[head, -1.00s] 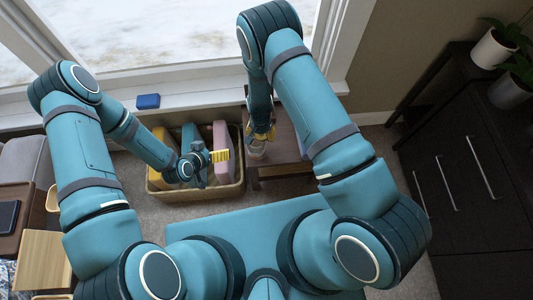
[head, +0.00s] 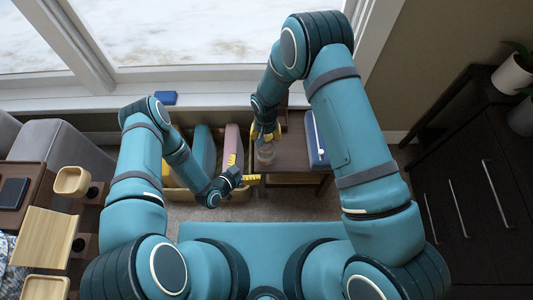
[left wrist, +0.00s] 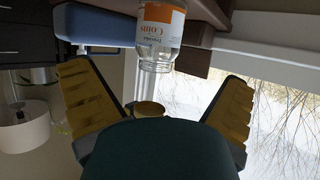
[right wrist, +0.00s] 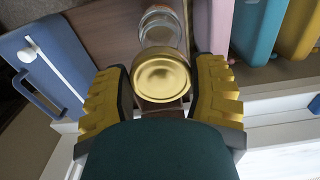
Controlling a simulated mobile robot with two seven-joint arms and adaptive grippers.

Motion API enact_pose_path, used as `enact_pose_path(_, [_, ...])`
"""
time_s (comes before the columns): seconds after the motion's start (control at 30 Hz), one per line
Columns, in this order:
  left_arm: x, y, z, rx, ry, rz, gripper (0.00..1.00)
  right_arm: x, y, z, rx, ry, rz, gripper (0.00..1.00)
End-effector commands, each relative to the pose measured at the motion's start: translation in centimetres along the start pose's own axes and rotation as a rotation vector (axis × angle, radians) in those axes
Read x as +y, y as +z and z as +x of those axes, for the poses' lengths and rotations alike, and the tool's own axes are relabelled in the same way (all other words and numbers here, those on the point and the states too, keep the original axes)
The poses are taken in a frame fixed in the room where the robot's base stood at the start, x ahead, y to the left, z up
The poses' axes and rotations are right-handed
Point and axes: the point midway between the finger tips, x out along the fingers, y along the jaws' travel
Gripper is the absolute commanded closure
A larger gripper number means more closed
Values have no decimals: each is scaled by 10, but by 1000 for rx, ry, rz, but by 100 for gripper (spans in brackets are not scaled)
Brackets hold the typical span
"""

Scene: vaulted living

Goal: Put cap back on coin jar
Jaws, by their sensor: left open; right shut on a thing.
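The coin jar (head: 266,154) is clear glass and stands on a low dark wooden table, just below my right gripper. In the left wrist view it appears upside down, with an orange and white label (left wrist: 161,25) and a bare glass neck. My right gripper (head: 265,133) is shut on the round gold cap (right wrist: 161,76); the glass of the jar shows beyond it in the right wrist view. My left gripper (head: 243,172) is open and empty, beside the jar at lower left. A small gold shape shows over its palm in the left wrist view; I cannot tell whether it is the cap.
A bin (head: 238,193) with upright coloured items stands left of the table. A window sill lies behind; a dark cabinet (head: 470,190) stands at right.

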Motion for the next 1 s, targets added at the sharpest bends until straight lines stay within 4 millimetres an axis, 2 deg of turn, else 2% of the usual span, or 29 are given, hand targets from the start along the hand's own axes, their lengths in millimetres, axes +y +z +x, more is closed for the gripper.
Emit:
enact_pose_path(0.17, [0, -1, 18, 2, 1, 1, 0, 0, 0, 0, 0, 0, 0, 49])
enact_pose_path(0.5, [1, 0, 78, 1, 2, 1, 0, 0, 0, 0, 0, 0, 0, 49])
enact_pose_path(0.7, [1, 0, 105, 1, 1, 1, 0, 0, 0, 0, 0, 0, 0, 49])
enact_pose_path(1.0, [0, 0, 118, -1, 0, -2, 0, 0, 0, 0, 0, 0, 0, 49])
